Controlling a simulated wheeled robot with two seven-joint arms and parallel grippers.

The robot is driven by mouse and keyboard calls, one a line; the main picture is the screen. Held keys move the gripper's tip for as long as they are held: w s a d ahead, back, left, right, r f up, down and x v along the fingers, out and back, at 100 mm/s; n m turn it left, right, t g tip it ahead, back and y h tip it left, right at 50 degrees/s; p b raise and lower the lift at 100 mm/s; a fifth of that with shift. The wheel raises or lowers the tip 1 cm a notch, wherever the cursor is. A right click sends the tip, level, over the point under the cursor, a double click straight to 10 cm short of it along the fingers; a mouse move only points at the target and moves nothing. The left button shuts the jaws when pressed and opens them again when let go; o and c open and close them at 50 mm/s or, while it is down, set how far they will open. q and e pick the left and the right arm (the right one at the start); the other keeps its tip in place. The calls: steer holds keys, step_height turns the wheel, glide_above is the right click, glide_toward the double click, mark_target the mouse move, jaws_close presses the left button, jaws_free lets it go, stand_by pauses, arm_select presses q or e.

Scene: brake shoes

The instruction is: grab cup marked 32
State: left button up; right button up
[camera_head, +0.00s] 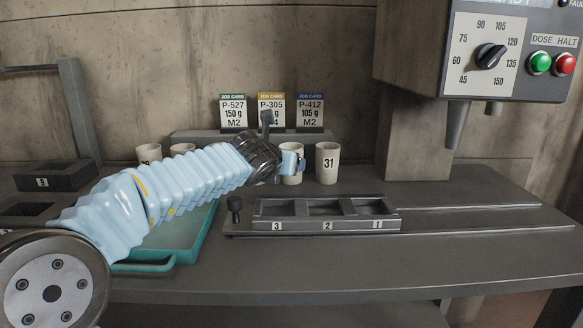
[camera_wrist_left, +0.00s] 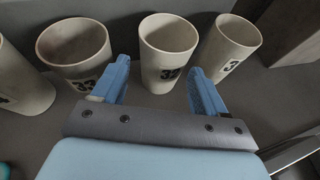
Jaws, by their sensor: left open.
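The cup marked 32 (camera_wrist_left: 168,48) is pale, upright and open-topped. In the left wrist view it stands just ahead of my left gripper (camera_wrist_left: 160,74), roughly between its two blue fingers, its mark partly legible. In the head view, my left gripper (camera_head: 292,163) is in front of this cup (camera_head: 291,178) and hides part of it. My left gripper is open; I cannot tell whether a finger touches the cup. My right gripper is not in view.
The cup marked 31 (camera_head: 327,163) stands close on the right; the cup marked 33 (camera_wrist_left: 77,52) stands close on the left. Job cards (camera_head: 271,111) are behind. A three-slot tray (camera_head: 325,225) lies in front, and a teal tray (camera_head: 190,240) is under my arm.

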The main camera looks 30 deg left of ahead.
mark_target(296, 147)
arm_select(q)
steer(key=x, duration=0.5)
steer(key=shift+d+f, duration=0.1)
steer(key=c, duration=0.7)
steer(key=shift+c, duration=0.2)
